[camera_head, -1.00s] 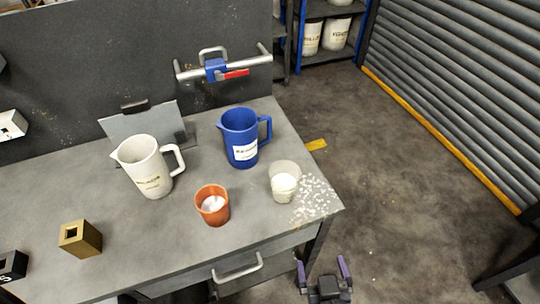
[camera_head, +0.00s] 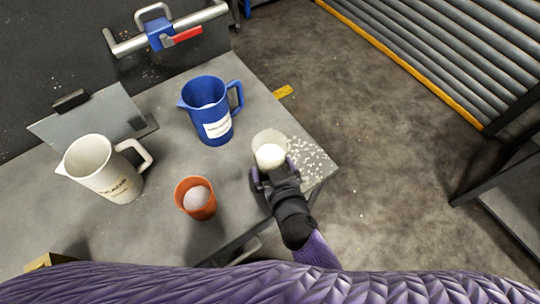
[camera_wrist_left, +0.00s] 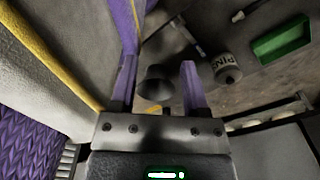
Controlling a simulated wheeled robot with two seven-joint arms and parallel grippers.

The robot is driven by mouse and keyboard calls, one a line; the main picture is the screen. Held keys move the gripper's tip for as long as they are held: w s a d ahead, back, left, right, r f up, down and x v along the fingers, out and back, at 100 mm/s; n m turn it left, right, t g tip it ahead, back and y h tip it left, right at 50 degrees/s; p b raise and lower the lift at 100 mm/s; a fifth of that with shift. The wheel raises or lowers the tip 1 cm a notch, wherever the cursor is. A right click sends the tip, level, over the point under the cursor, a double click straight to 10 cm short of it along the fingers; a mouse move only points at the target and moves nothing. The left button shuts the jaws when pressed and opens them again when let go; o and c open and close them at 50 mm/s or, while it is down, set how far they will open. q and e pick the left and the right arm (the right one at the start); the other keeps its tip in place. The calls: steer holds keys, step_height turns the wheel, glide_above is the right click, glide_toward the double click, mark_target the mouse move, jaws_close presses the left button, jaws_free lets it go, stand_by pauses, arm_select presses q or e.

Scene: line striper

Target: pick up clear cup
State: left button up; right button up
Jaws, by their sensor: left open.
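The clear cup (camera_head: 269,143), holding white material, stands near the right end of the grey workbench. My right gripper (camera_head: 273,172) is at the cup's near side, with purple fingers on either side of its lower part. I cannot tell whether they press on it. My left gripper (camera_wrist_left: 159,75) shows only in the left wrist view, with its fingers apart and nothing held between them. The clear cup is not seen in that view.
An orange cup (camera_head: 195,198) stands left of my right gripper. White granules (camera_head: 312,158) lie right of the clear cup. A green bin (camera_wrist_left: 281,40) shows in the left wrist view.

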steer(key=c, duration=1.1)
